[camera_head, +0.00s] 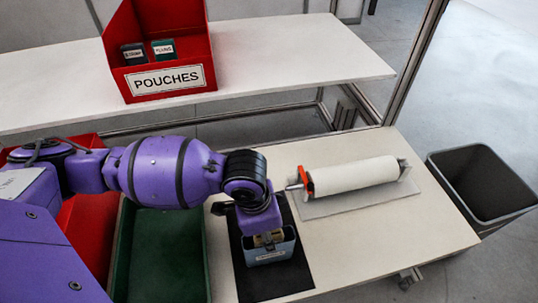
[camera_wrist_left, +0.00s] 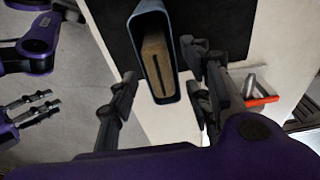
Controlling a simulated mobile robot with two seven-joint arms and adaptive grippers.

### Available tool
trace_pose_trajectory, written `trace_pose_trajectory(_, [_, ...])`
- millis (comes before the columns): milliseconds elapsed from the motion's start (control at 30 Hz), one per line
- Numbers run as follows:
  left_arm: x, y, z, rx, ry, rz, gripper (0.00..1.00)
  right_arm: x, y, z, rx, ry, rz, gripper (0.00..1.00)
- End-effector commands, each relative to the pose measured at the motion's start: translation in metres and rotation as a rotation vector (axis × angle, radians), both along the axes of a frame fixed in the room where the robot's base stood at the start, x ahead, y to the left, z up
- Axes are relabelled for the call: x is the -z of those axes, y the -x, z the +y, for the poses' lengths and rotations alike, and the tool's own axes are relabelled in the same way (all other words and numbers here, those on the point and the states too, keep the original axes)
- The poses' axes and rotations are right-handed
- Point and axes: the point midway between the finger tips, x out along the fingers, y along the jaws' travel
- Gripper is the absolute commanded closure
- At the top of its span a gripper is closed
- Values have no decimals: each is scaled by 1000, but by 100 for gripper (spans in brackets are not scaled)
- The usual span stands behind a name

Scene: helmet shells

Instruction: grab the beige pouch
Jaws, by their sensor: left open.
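The beige pouch (camera_wrist_left: 153,48) stands in a narrow blue-grey open-topped box (camera_wrist_left: 174,88) with a dark slot along its top. In the head view a little beige (camera_head: 268,239) shows inside the box (camera_head: 271,255), which has a white label and stands on a black mat (camera_head: 250,283). My left gripper (camera_wrist_left: 160,98) is open. Its fingers are spread to the left and right of the box in the wrist view, and I see no grip on the pouch. In the head view the gripper hangs over the box and its fingertips are hard to make out.
A red bin labelled POUCHES (camera_head: 166,78) with two small packs stands on the back table. A white roll (camera_head: 350,177) with an orange-ended holder lies right of the mat. A green bin (camera_head: 165,255) is at left; a grey waste bin (camera_head: 480,187) is at right. My right gripper (camera_wrist_left: 52,98) shows small.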

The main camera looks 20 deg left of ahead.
Motion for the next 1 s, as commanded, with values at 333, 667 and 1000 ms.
trace_pose_trajectory(333, [-2,-1,0,1,1,-3,86,2,6,0,2,-1,11,60])
trace_pose_trajectory(667, [-2,-1,0,1,1,-3,100,3,8,0,3,0,15,60])
trace_pose_trajectory(1000, [-25,-3,0,1,2,-8,100,-2,6,0,2,0,11,60])
